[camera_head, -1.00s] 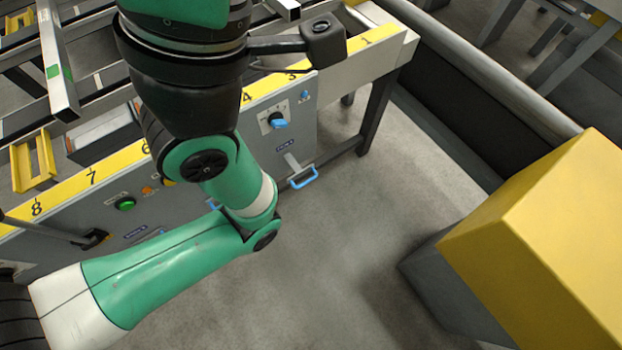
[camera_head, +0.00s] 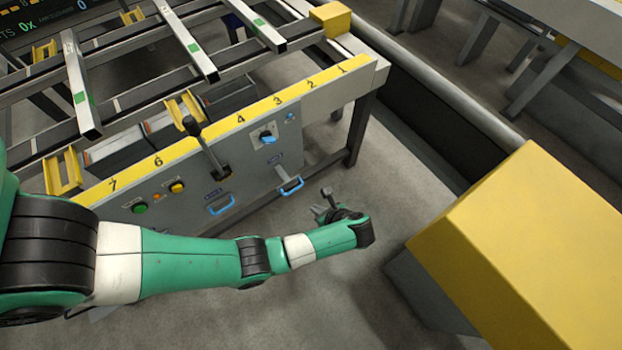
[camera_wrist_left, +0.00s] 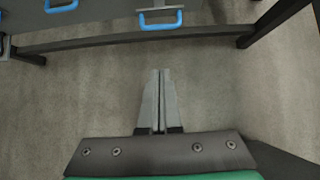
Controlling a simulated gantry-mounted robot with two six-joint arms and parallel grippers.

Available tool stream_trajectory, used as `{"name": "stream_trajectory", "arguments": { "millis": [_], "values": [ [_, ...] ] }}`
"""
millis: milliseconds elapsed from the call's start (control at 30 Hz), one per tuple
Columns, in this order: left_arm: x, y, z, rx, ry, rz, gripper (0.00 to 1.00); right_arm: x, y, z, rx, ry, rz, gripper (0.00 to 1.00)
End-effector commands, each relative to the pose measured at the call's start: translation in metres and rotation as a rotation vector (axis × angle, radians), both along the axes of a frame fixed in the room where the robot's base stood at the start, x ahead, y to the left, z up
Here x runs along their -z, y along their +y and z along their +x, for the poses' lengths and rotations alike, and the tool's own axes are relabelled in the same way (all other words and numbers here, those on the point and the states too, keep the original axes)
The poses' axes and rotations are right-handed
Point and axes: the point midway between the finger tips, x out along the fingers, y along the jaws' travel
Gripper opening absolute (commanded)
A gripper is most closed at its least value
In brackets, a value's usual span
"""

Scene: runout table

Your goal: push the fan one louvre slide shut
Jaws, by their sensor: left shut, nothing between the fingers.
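Two blue handles sit low on the grey front panel of the table. The right one (camera_head: 291,186) is on a grey slide plate that stands out from the panel; it also shows at the top of the left wrist view (camera_wrist_left: 160,19). The left one (camera_head: 221,206) shows in part in the left wrist view (camera_wrist_left: 60,5). The small labels are too small to read, so I cannot tell which handle is fan one. My left gripper (camera_head: 319,212) is in front of the panel, below and right of the right handle, apart from it. Its fingers (camera_wrist_left: 159,72) are together and empty.
A black lever (camera_head: 205,148), a blue knob (camera_head: 268,137), a green button (camera_head: 139,208) and a yellow button (camera_head: 177,187) are on the panel. A table leg (camera_head: 360,130) stands to the right. A large yellow block (camera_head: 530,250) fills the lower right. Open floor lies between.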

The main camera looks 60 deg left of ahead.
Motion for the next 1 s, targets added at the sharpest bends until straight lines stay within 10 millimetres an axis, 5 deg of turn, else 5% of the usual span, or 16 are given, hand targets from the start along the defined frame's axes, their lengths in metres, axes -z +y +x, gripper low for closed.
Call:
{"name": "stream_trajectory", "arguments": {
  "millis": [367,733,1000],
  "values": [
    [0.017,0.012,-0.001,0.003,-0.005,0.002,0.00,0.012,0.000,0.001,-0.001,0.002,0.000,0.50],
    [0.080,0.061,-0.010,0.003,-0.007,0.001,0.00,0.056,0.000,0.000,0.000,0.002,0.000,0.50],
    [0.084,0.095,-0.016,0.005,-0.009,0.002,0.00,0.066,0.000,0.000,0.000,0.002,0.000,0.50]
  ]
}}
